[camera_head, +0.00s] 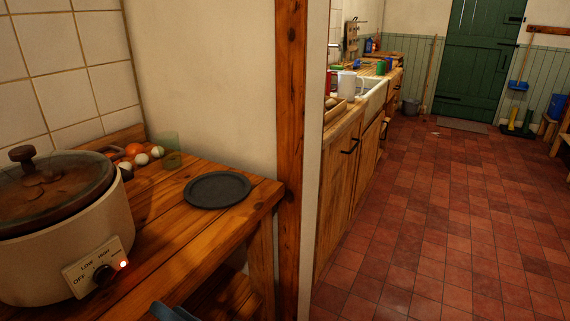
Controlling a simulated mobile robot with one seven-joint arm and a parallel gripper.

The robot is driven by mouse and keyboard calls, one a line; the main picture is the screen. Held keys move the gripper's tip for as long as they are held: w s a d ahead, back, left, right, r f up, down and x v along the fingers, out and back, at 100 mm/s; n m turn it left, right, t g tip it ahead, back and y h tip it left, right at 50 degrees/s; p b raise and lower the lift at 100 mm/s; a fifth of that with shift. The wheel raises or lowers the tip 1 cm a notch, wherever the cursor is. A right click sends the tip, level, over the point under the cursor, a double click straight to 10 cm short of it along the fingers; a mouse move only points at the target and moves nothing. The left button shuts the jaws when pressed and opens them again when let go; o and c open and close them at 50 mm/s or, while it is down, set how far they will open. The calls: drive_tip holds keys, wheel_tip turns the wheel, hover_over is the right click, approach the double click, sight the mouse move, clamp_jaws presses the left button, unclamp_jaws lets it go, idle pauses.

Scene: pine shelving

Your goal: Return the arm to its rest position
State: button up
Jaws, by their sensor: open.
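My gripper cannot be made out in the head view, and neither can its fingers. A small blue-grey piece (172,312) pokes in at the bottom edge. I cannot tell whether it is part of my arm. No held object is visible.
A wooden counter (150,222) on the left bears a slow cooker (62,235) with its red light on, a dark round plate (217,189), a green glass (168,150) and several small round items. A wooden post (290,150) stands beside it. The tiled floor (450,220) at right is clear.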

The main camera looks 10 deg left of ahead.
drive_tip(key=w+d+r+t+h, duration=0.3)
drive_tip(key=r+t, duration=0.1)
drive_tip(key=r, duration=0.3)
drive_tip(key=w+d+r+t+h, duration=0.2)
drive_tip(key=d+r+t, duration=0.2)
drive_tip(key=r, duration=0.4)
drive_tip(key=w+d+r+t+h, duration=0.3)
drive_tip(key=r+t, duration=0.1)
drive_tip(key=r, duration=0.3)
drive_tip(key=s+d+r+t+h+p, duration=0.1)
drive_tip(key=s+d+r+t+h, duration=0.25)
drive_tip(key=r, duration=0.35)
drive_tip(key=s+d+r+m+t+h+p, duration=0.1)
drive_tip(key=s+d+r+t+h, duration=0.1)
drive_tip(key=s+r, duration=0.35)
drive_tip(key=s+d+r+t+h+p, duration=0.1)
drive_tip(key=s+d+r+t+h, duration=0.15)
drive_tip(key=r, duration=0.55)
wheel_tip(320, 180, up, 19)
drive_tip(key=w+p, duration=0.1)
drive_tip(key=p, duration=1.7)
drive_tip(key=shift+f, duration=0.2)
drive_tip(key=shift+w, duration=0.1)
